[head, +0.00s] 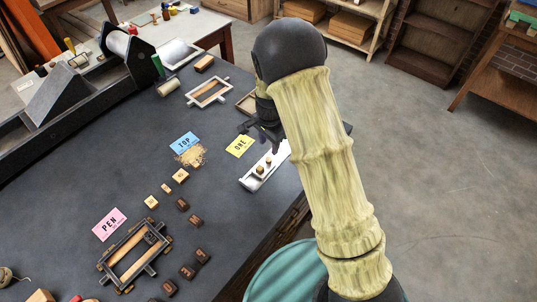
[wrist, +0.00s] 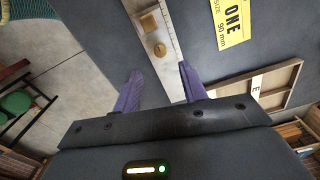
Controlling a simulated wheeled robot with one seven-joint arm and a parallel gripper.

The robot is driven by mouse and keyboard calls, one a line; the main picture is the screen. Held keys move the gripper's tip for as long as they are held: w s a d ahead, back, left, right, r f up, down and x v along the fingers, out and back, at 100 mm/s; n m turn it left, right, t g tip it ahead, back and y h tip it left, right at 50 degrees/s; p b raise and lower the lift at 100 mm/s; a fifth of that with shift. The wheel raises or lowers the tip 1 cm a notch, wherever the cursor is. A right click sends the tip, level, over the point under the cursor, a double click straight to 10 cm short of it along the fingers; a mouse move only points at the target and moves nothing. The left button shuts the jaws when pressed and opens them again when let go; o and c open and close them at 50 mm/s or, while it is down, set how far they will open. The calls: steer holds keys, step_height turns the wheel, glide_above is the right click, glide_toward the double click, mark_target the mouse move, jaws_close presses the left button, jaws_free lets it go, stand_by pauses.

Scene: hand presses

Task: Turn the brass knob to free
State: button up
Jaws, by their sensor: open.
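A round brass knob (wrist: 160,49) sits on a long white plate (wrist: 172,75) with fine marks along one edge. A squarer brass-coloured piece (wrist: 148,24) is beside it, farther from my fingers. In the head view the plate (head: 252,184) lies near the table's right edge, with the knob (head: 268,159) on it. My gripper (wrist: 161,88) is open and empty, its two purple fingers spread on either side of the plate's line, short of the knob. In the head view my gripper (head: 262,133) is partly hidden by my arm. No word "free" is readable.
A yellow ONE card (head: 239,146) lies beside the plate, with a blue TOP card (head: 185,142) to its left. A shallow wooden tray (wrist: 282,92) is close to my gripper. A dark frame (head: 136,256) and several small blocks stand at lower left. Bare tabletop lies between.

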mark_target(268, 159)
step_height(268, 159, down, 8)
steer(key=shift+w+r+p, duration=0.1)
steer(key=shift+p, duration=0.8)
jaws_close()
